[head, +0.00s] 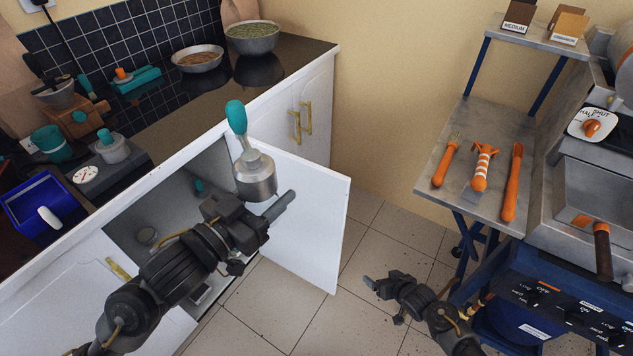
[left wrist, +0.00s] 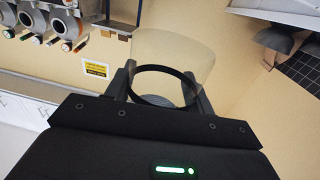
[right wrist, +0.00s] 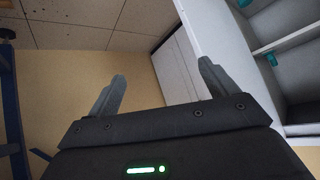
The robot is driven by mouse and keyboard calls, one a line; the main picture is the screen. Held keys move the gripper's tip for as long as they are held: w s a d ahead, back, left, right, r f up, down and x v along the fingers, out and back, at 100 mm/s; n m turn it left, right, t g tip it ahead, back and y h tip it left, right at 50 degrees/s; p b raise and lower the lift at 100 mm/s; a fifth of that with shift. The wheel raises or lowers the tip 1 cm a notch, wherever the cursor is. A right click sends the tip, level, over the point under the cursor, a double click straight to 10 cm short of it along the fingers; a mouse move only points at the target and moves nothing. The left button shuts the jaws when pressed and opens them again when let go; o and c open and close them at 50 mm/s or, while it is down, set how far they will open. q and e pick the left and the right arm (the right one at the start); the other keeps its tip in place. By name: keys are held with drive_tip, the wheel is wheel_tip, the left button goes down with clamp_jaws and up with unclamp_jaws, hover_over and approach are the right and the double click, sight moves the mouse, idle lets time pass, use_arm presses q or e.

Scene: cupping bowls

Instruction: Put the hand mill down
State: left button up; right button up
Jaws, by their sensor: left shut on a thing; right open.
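The hand mill (head: 256,180) is a silver metal cylinder with a teal-knobbed arm on top. My left gripper (head: 250,208) is shut on it and holds it roughly upright in the air, in front of the open cabinet. In the left wrist view a see-through round body with a dark ring (left wrist: 165,68) sits between the fingers of my left gripper (left wrist: 163,92). My right gripper (head: 384,297) is low over the floor, apart from everything. In the right wrist view my right gripper (right wrist: 160,90) is open and empty.
The dark countertop (head: 290,62) holds two bowls, a blue bin (head: 42,205), a scale and a wooden box with a metal hopper (head: 72,118). Its middle stretch is clear. The cabinet door (head: 305,225) stands open below. A side table (head: 462,145) holds orange-handled tools.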

drive_tip(key=w+a+r+n+t+y, duration=0.1)
drive_tip(key=w+a+r+y, duration=0.3)
drive_tip(key=r, duration=0.6)
drive_tip(key=w+a+r+t+h, duration=0.1)
drive_tip(key=w+a+r+t, duration=0.1)
drive_tip(key=w+r, duration=0.5)
drive_tip(key=s+a+r+n+y, duration=0.1)
drive_tip(key=a+r+y, duration=0.15)
drive_tip(key=r, duration=0.65)
drive_tip(key=s+a+r+n+y, duration=0.1)
drive_tip(key=a+r, duration=0.2)
drive_tip(key=r, duration=0.5)
drive_tip(key=s+a+r+n+g+y, duration=0.2)
drive_tip(key=s+a+r+n+y, duration=0.1)
drive_tip(key=s+r, duration=0.6)
drive_tip(key=s+a+r+n+g+y, duration=0.2)
drive_tip(key=s+a+r+n+y, duration=0.2)
drive_tip(key=s+r, duration=0.5)
drive_tip(key=a+r+n, duration=0.2)
drive_tip(key=a+r, duration=0.1)
drive_tip(key=shift+s+a+g, duration=0.15)
drive_tip(key=shift+s+g, duration=0.05)
drive_tip(key=shift+g, duration=0.2)
drive_tip(key=shift+a+r, duration=0.1)
drive_tip(key=shift+r, duration=0.05)
